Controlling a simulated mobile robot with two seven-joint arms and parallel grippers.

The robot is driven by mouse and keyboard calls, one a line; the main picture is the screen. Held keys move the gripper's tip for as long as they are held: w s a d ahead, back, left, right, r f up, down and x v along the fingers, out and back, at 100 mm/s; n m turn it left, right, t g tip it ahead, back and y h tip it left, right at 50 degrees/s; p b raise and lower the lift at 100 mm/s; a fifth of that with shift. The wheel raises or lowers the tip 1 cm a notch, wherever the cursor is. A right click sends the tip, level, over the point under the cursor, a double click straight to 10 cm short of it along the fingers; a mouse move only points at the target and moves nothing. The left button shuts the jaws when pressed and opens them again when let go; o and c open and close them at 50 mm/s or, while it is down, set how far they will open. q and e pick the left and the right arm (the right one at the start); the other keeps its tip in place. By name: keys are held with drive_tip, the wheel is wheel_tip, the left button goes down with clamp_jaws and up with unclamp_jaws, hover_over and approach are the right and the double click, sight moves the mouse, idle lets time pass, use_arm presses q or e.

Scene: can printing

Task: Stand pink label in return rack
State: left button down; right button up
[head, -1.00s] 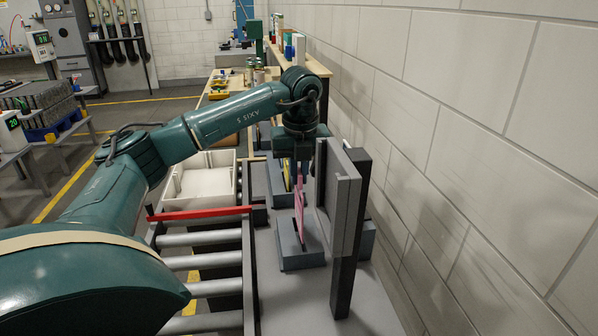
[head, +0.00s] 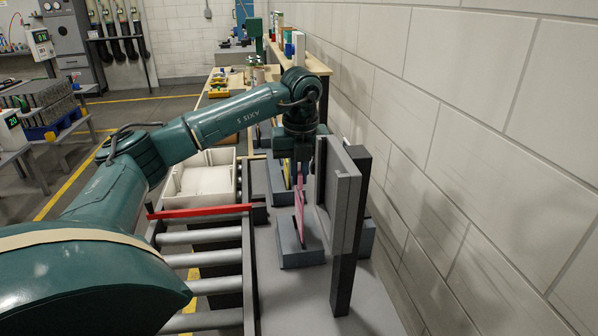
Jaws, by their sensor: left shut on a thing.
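The pink label (head: 299,217) is a thin upright plate. Its lower edge is at the grey block-shaped rack (head: 301,258) on the grey bench; I cannot tell how deep it sits in it. My left gripper (head: 298,183) comes down from above and is shut on the upper part of the label. A yellow plate (head: 287,173) stands in another grey rack (head: 275,185) behind. My right gripper is not in view.
A tall grey panel on a dark post (head: 343,220) stands close to the right of the label. A roller conveyor (head: 205,262) with a red bar (head: 200,212) and a white tray (head: 199,185) lies to the left. A block wall (head: 480,150) bounds the right.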

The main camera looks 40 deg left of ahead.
sight(299, 190)
use_arm(q)
drive_tip(key=shift+f+b, duration=0.5)
drive_tip(key=shift+f, duration=0.35)
drive_tip(key=shift+f+b, duration=0.85)
drive_tip(key=shift+f, duration=0.6)
drive_tip(key=c, duration=1.5)
unclamp_jaws()
drive_tip(key=shift+o, duration=0.2)
